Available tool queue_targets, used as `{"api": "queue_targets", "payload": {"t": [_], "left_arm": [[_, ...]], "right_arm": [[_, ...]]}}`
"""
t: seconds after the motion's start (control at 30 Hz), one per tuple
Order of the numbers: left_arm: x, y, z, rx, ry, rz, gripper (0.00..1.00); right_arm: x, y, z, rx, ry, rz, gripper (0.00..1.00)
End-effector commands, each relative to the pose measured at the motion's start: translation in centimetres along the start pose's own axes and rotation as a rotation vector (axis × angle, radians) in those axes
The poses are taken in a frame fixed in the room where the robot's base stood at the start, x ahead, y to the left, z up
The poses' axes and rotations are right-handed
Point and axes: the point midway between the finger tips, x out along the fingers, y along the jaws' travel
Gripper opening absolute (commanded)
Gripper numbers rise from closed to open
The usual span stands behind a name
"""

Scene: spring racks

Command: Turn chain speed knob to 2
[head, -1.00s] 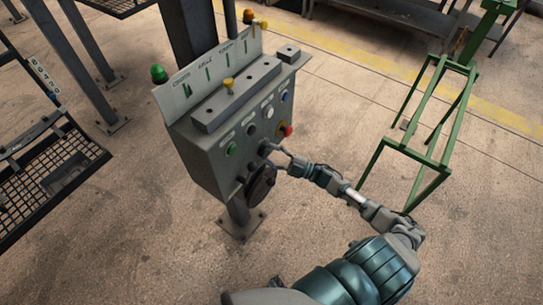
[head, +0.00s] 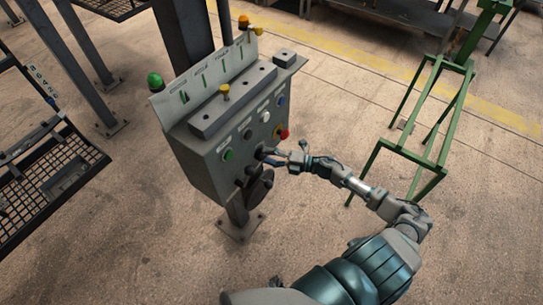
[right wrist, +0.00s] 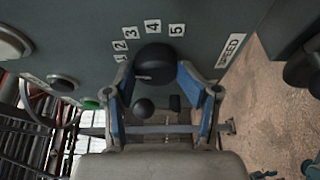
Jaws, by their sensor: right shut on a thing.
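The black speed knob (right wrist: 155,62) sits on the grey control box, ringed by number labels 1 to 5 and a SPEED label (right wrist: 231,49). A small light mark shows at the knob's lower left; I cannot tell which number it points to. My right gripper (right wrist: 157,75) has its blue-padded fingers on either side of the knob, shut on it. In the head view my right gripper (head: 268,156) reaches the lower right of the box's front face and hides most of the knob. My left gripper is not in view.
The control box (head: 205,165) also carries a green button (head: 228,155), a blue button (head: 281,100) and a red button (head: 284,134). A dark round part (head: 259,186) hangs below the gripper. A green metal frame (head: 412,155) stands to the right on open floor.

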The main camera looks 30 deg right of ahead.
Motion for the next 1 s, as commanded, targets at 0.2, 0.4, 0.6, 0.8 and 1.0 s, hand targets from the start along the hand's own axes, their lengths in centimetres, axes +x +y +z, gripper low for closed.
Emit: {"api": "queue_targets", "payload": {"t": [0.2,0.4,0.6,0.8,1.0], "left_arm": [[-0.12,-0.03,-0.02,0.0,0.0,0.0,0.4],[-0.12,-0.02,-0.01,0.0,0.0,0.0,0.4],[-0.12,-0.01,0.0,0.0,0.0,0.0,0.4],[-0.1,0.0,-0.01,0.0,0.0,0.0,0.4],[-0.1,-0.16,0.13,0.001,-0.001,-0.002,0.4]], "right_arm": [[0.31,1.1,0.23,-0.026,-0.003,0.011,0.2],[0.34,1.1,0.19,-0.026,-0.002,0.011,0.2],[0.35,1.09,0.16,-0.026,-0.001,0.011,0.74],[0.16,0.66,0.19,-0.022,0.0,0.005,0.74],[-0.39,0.3,0.35,-0.018,0.001,0.004,0.74]]}}
